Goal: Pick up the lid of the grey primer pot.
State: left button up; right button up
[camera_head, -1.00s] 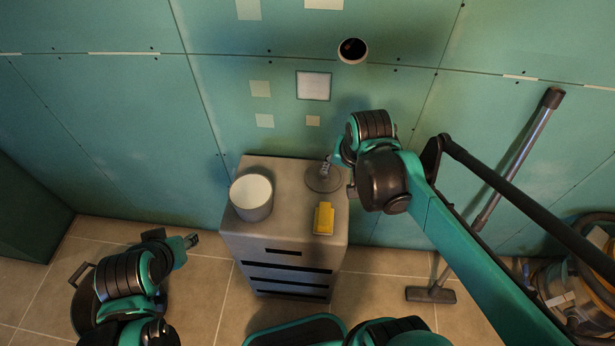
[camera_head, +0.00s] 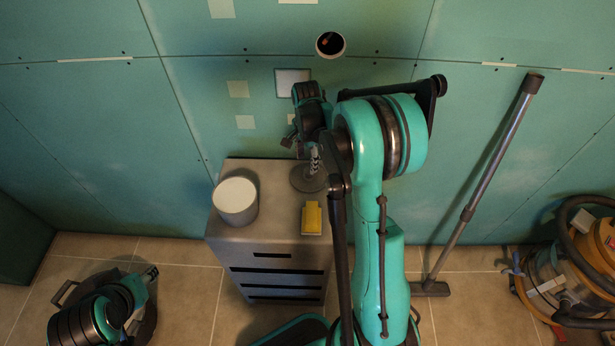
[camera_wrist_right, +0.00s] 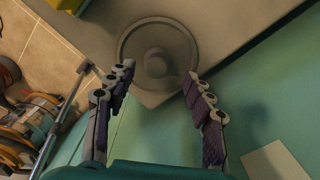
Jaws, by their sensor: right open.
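The grey lid (camera_head: 305,181), a round disc with a knob, lies on the back right of the grey drawer cabinet's top. In the right wrist view the lid (camera_wrist_right: 128,42) is seen from above, its knob facing me. My right gripper (camera_head: 314,162) is above the lid. In the right wrist view my right gripper (camera_wrist_right: 157,80) is open and empty, its fingers on either side of the knob, apart from it. The pale pot (camera_head: 236,201) stands on the cabinet's left side. My left gripper (camera_head: 150,273) is at the lower left, away from the cabinet; its jaws are too small to read.
The cabinet (camera_head: 250,236) stands against a green plasterboard wall (camera_head: 500,130). A yellow block (camera_head: 312,218) lies at its front right. A pole tool (camera_head: 490,150) leans on the wall at right, near a vacuum cleaner (camera_head: 575,255).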

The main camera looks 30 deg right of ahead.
aim_at(308, 170)
jog(key=f+b, duration=0.1)
jog(key=f, duration=0.1)
jog(key=f+b, duration=0.1)
jog(key=f, duration=0.2)
jog(key=shift+s+d, duration=0.15)
jog(key=shift+s, duration=0.05)
jog(key=shift+r, duration=0.1)
jog(key=shift+c, duration=0.6)
jog(key=c, duration=1)
jog(key=shift+r, duration=0.15)
